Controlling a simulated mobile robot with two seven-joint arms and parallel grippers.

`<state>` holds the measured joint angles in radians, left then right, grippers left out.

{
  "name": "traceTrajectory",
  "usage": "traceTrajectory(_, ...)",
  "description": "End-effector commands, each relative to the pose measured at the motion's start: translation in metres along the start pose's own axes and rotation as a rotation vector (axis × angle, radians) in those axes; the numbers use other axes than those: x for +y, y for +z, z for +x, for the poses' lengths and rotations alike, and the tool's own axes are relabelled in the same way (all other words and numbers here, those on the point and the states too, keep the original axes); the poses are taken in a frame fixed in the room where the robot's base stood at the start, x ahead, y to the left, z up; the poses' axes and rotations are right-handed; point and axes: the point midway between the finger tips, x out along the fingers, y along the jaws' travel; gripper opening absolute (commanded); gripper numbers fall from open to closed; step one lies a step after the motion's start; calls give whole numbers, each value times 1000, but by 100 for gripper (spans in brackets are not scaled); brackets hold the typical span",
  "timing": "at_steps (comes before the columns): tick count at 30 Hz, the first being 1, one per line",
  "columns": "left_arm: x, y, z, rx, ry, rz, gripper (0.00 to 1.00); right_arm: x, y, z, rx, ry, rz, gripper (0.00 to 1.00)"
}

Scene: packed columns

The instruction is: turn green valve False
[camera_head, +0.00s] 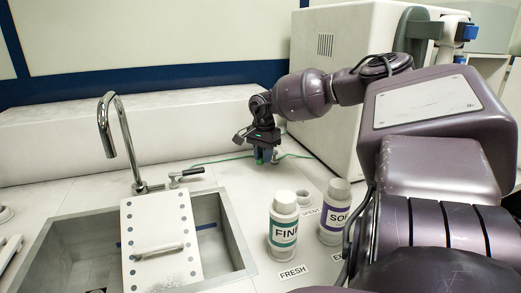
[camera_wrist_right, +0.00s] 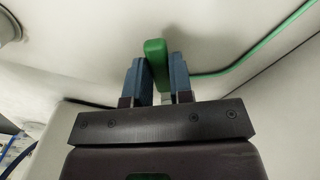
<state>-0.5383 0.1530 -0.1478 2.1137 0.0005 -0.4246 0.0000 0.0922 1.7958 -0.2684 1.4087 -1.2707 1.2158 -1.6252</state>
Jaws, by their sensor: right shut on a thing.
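The green valve (camera_wrist_right: 156,62) shows in the right wrist view as a green handle between the two blue-grey fingers. My right gripper (camera_wrist_right: 155,80) is shut on this handle. In the head view, my right gripper (camera_head: 264,156) reaches down at the back of the counter, and a bit of the green valve (camera_head: 259,155) shows at its fingertips. The rest of the valve is hidden by the gripper. A green line (camera_head: 222,160) runs along the counter to either side of it. My left gripper is not in view.
A sink (camera_head: 238,255) with a tap (camera_head: 106,130) and a white perforated board (camera_head: 135,220) lies at the left. Two labelled bottles, one teal (camera_head: 283,228) and one purple (camera_head: 335,213), stand in front of the gripper. A large white machine (camera_head: 338,60) stands behind my right arm.

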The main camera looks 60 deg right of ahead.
Motion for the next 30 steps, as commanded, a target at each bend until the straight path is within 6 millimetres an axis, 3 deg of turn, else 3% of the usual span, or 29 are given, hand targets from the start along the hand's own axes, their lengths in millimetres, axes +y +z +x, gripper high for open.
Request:
traceTrajectory(1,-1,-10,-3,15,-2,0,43,2,-1,-10,3,-15,-43,0)
traceTrajectory(9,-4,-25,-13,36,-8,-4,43,19,-5,-10,6,-14,-299,0)
traceTrajectory(21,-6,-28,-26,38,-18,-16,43,40,-16,-8,9,-8,-663,0)
traceTrajectory(30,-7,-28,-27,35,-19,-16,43,41,-18,-5,10,-5,-862,0)
